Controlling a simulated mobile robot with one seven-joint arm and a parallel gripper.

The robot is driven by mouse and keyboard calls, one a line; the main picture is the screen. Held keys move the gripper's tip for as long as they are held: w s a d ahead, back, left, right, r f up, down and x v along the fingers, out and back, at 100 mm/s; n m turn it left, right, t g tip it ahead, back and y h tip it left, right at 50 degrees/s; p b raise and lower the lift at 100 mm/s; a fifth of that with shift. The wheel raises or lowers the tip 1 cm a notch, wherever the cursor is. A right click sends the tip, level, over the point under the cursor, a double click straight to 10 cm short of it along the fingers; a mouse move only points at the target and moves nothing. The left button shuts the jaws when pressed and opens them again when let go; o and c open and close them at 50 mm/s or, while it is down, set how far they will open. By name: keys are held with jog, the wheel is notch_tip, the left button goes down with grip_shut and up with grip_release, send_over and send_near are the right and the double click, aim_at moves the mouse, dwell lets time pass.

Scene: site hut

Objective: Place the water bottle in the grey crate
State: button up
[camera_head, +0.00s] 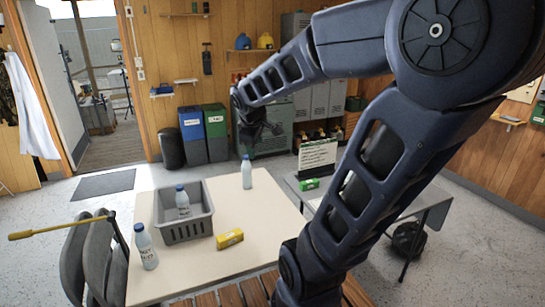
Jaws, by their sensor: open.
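The grey crate (187,232) stands on the cream table, left of its middle. One clear water bottle with a blue cap (183,203) is inside the crate, upright. A second blue-capped bottle (246,173) stands upright at the table's back, right of the crate. A third blue-capped bottle (146,248) with a label stands at the left front, outside the crate. My gripper (262,130) is open, small and dark in this view, raised in the air above and beyond the table's back edge. It appears apart from all the bottles, with nothing visible in it.
A yellow box (230,238) lies on the table (230,264) right of the crate. Grey chairs (92,255) stand at the left. Blue and green bins (192,135) stand behind.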

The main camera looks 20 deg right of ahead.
jog(key=s+d+m+y, duration=0.1)
jog(key=s+m+y, duration=0.1)
jog(key=s+m, duration=0.7)
jog(key=s, duration=0.2)
jog(key=shift+s+r+m+g, duration=0.3)
jog(key=shift+r, duration=0.1)
